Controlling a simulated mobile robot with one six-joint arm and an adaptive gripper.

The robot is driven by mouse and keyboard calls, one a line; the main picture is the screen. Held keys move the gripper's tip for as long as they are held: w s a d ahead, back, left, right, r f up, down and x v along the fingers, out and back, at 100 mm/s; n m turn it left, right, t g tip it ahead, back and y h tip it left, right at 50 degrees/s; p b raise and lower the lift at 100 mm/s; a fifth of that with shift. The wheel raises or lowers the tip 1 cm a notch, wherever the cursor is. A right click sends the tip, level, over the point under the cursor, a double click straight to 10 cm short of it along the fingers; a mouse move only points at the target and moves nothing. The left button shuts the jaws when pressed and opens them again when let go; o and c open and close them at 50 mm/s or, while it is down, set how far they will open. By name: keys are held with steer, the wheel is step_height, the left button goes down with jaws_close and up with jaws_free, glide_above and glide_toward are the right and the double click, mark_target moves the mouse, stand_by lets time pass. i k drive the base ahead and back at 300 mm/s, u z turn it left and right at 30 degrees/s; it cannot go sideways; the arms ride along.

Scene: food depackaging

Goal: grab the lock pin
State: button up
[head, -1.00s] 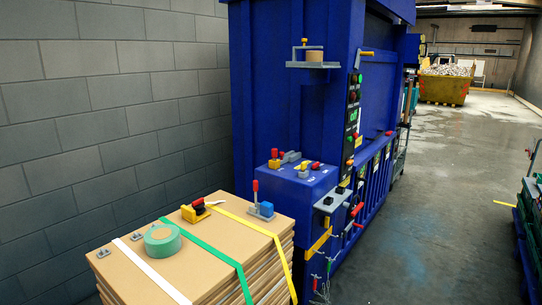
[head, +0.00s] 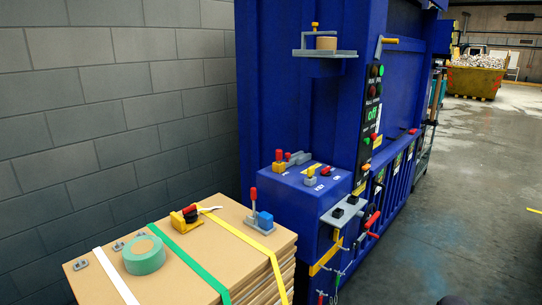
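No part is plainly marked as the lock pin, and I cannot tell which one it is. A yellow-topped pin (head: 315,27) stands above a tan cylinder on a grey bracket (head: 338,53) high on the blue machine (head: 285,110). Red and yellow handles (head: 279,160) stand on the machine's lower blue box (head: 300,190). A red handle (head: 373,220) sticks out beside a grey plate (head: 345,213) with black knobs. My gripper is not in view; a small dark shape at the bottom edge is too cut off to identify.
A strapped cardboard stack (head: 205,250) stands at front left. On it are a green tape roll (head: 143,255), a yellow-and-red tool (head: 190,215) and a red-handled clamp (head: 259,215). A grey block wall (head: 110,110) is behind. Open floor (head: 465,190) lies right; a yellow skip (head: 475,82) stands far back.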

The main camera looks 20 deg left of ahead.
mark_target(279, 152)
steer(key=u, duration=0.25)
steer(key=i, duration=0.85)
steer(key=u, duration=0.5)
steer(key=i, duration=0.75)
steer(key=u, duration=0.2)
